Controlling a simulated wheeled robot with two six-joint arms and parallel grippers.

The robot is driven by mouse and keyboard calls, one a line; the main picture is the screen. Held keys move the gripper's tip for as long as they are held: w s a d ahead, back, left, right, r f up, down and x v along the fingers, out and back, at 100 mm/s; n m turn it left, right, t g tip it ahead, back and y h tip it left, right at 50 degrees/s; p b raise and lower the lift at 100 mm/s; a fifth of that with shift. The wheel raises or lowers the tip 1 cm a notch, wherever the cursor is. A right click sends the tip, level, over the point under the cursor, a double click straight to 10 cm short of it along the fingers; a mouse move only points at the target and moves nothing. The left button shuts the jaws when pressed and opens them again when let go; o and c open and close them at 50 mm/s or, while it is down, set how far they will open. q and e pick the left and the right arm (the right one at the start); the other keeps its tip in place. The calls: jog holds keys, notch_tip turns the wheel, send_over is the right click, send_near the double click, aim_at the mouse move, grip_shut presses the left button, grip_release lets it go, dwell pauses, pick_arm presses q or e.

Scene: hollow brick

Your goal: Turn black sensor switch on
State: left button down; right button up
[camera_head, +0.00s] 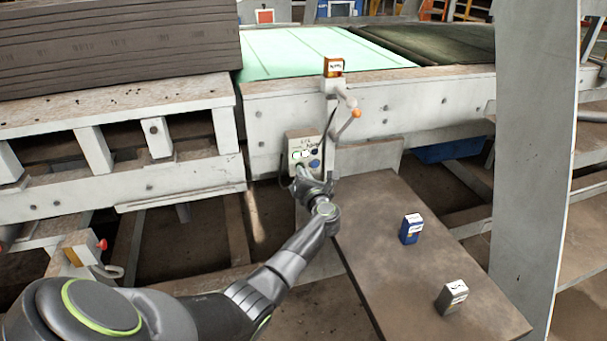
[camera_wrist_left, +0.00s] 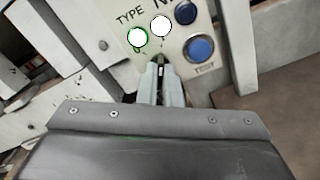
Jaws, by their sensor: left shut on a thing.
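A pale control panel (camera_head: 303,150) is fixed to the side of the conveyor frame; in the left wrist view the panel (camera_wrist_left: 188,72) shows the word TYPE, a green-ringed light (camera_wrist_left: 137,38), a plain white light (camera_wrist_left: 161,26) and two blue buttons, the lower one (camera_wrist_left: 200,48) above the word TEST. My left gripper (camera_head: 302,176) reaches the lower part of the panel. In the left wrist view its fingers (camera_wrist_left: 161,78) are closed on a small dark switch (camera_wrist_left: 160,58) below the lights. The fingers hide most of the switch, so its position cannot be told.
An orange sensor box (camera_head: 333,67) sits on a bracket above the panel. A blue box (camera_head: 411,229) and a dark grey box (camera_head: 452,297) stand on the brown table (camera_head: 400,270) at right. A jointed rod (camera_head: 347,125) with an orange tip stands beside the panel.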

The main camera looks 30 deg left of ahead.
pick_arm(q)
jog(key=c, duration=1.6)
grip_release()
jog(key=v, duration=1.7)
jog(key=shift+s+b, duration=0.25)
jog(key=shift+b, duration=0.05)
pick_arm(e)
jog(key=shift+w+f, duration=0.15)
jog(key=shift+w, duration=0.3)
pick_arm(q)
jog(key=shift+d, duration=0.1)
pick_arm(e)
jog(key=shift+s, duration=0.25)
